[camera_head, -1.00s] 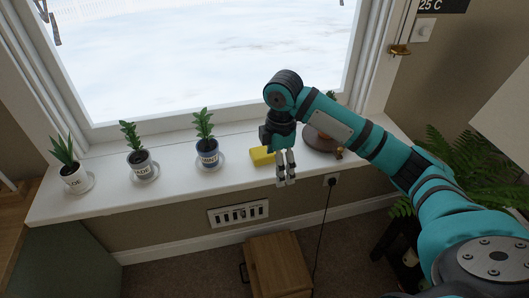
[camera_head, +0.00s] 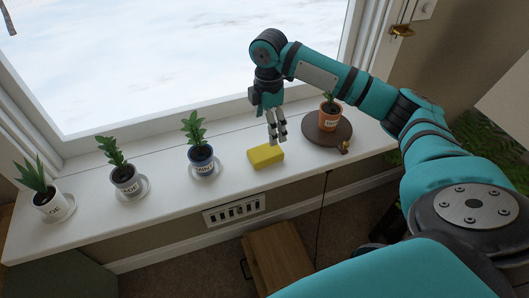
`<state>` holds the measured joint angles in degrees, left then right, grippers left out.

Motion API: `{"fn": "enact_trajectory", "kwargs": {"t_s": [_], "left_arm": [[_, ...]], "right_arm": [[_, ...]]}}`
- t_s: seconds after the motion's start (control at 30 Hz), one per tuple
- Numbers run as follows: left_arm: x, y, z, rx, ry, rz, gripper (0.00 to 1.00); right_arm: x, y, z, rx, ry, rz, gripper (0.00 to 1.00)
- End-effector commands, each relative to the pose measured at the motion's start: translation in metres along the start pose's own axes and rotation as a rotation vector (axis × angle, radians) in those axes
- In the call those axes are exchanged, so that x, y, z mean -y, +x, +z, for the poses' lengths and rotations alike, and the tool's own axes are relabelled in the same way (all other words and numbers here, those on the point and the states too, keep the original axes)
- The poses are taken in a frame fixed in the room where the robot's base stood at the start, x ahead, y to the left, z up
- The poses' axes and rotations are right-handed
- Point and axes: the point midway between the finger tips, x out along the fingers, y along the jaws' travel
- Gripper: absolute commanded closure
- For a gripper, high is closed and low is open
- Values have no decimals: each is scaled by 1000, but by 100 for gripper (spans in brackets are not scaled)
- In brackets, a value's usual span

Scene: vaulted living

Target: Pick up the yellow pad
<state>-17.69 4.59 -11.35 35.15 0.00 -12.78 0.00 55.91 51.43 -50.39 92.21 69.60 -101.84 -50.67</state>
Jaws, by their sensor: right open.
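The yellow pad (camera_head: 266,156) lies flat on the white windowsill (camera_head: 233,176), near its front edge. My right gripper (camera_head: 278,140) hangs just behind and above the pad, fingers pointing down. It is open and empty. In this view its fingertips come close to the pad's back edge; I cannot tell the exact height. My left gripper is not in view.
A terracotta pot (camera_head: 329,119) stands on a round dark board (camera_head: 320,137) to the right. A wooden cabinet (camera_head: 277,258) stands below.

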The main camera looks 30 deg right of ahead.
Motion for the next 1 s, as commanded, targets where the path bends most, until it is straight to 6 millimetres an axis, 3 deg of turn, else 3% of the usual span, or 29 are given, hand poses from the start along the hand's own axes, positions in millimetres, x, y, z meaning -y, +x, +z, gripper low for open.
{"fn": "enact_trajectory", "kwargs": {"t_s": [0.2, 0.53, 0.8, 1.0], "left_arm": [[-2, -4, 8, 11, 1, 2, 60], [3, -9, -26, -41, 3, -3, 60], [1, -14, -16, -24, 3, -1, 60], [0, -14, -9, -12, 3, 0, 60]], "right_arm": [[0, 43, 0, 0, 1, -2, 10], [0, 71, 1, 1, 1, -2, 10], [0, 108, 1, 0, 0, 1, 10], [0, 112, 1, 0, -1, 1, 10]]}}
